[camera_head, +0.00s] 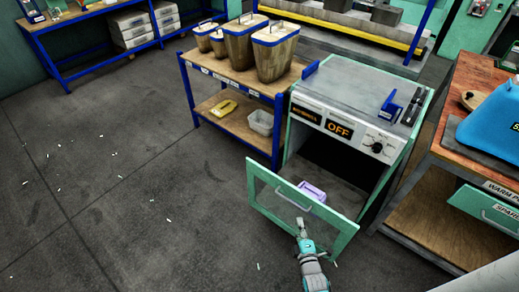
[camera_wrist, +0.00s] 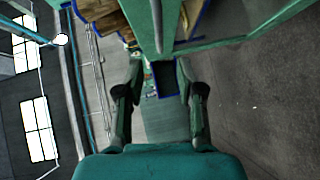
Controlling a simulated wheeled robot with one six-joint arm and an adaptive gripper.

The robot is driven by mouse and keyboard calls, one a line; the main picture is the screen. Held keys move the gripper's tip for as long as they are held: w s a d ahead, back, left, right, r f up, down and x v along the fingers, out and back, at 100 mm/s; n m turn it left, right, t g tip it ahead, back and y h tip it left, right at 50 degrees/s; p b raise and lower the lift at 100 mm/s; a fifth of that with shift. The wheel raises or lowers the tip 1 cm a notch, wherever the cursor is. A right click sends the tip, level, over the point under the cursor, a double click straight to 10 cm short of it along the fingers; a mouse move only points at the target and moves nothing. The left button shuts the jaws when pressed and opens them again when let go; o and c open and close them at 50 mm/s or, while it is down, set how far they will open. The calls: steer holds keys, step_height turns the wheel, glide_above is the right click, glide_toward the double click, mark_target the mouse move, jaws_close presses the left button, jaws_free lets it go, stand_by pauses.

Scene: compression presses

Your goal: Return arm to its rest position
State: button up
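My gripper (camera_head: 300,228) is in front of the grey press (camera_head: 350,95) in the head view, close to the outer face of its lowered green-framed door (camera_head: 290,200). In the wrist view my gripper (camera_wrist: 159,75) has its two fingers apart with nothing held between them. The door has a curved handle (camera_head: 298,197) near my gripper. The press display (camera_head: 339,127) reads OFF. A light purple item (camera_head: 312,190) shows behind the door, at the press opening.
A blue-framed shelf table (camera_head: 235,78) with wooden bins (camera_head: 274,55) stands left of the press. A wooden workbench (camera_head: 430,190) with a blue case (camera_head: 492,120) stands at the right. The floor (camera_head: 110,175) at the left is open, with small scattered bits.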

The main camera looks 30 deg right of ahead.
steer(key=s+a+r+m+y, duration=0.25)
steer(key=s+a+r, duration=0.25)
steer(key=s+a, duration=0.25)
steer(key=s+a+r+m+y, duration=0.1)
steer(key=s+a+r+m, duration=0.25)
steer(key=s+a, duration=0.35)
steer(key=s+a+r+m+y, duration=0.1)
steer(key=s+a+r+m, duration=0.1)
steer(key=s+r, duration=0.5)
steer(key=s+a+r+m+y, duration=0.2)
steer(key=s+r, duration=0.5)
steer(key=r, duration=0.7)
steer(key=shift+a+r+m, duration=0.25)
steer(key=shift+r+m, duration=0.05)
steer(key=shift+m, duration=0.4)
